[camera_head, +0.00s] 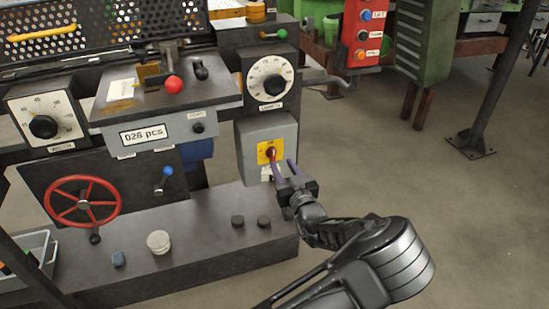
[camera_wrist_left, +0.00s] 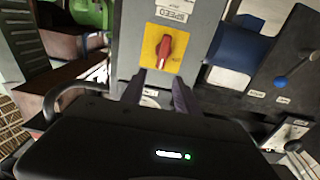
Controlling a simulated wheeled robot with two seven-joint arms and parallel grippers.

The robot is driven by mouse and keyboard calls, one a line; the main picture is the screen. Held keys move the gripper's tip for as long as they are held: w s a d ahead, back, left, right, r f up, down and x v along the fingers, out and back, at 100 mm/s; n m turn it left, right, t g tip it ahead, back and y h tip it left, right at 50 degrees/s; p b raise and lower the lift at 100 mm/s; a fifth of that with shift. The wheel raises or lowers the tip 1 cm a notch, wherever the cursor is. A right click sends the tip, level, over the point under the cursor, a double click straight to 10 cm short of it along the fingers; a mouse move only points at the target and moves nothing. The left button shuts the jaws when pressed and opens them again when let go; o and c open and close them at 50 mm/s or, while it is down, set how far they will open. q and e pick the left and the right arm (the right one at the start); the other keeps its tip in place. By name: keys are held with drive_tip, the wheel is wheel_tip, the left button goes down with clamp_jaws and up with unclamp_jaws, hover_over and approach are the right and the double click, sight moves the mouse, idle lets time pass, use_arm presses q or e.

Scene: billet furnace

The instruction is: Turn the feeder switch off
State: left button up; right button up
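The feeder switch is a red rotary handle (camera_head: 272,154) on a yellow plate (camera_head: 264,150), on the front of a grey box (camera_head: 250,134) below the right-hand dial. In the left wrist view the red handle (camera_wrist_left: 168,50) stands slightly tilted on its yellow plate (camera_wrist_left: 151,48). My left gripper (camera_head: 284,168) is just in front of the switch, a little below and to the right of it. In the left wrist view its two fingers (camera_wrist_left: 160,78) are apart with nothing between them, and the handle lies just beyond the tips. My right gripper is not in view.
A white dial (camera_head: 268,78) sits above the switch box. A red handwheel (camera_head: 82,201) and a blue-knobbed lever (camera_head: 168,172) are to the left. The dark base ledge (camera_head: 210,270) juts out below. Open floor (camera_head: 470,215) lies to the right.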

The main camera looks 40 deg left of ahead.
sight(274, 152)
use_arm(q)
drive_tip(key=shift+x, duration=3.9)
drive_tip(key=shift+f, duration=0.15)
clamp_jaws()
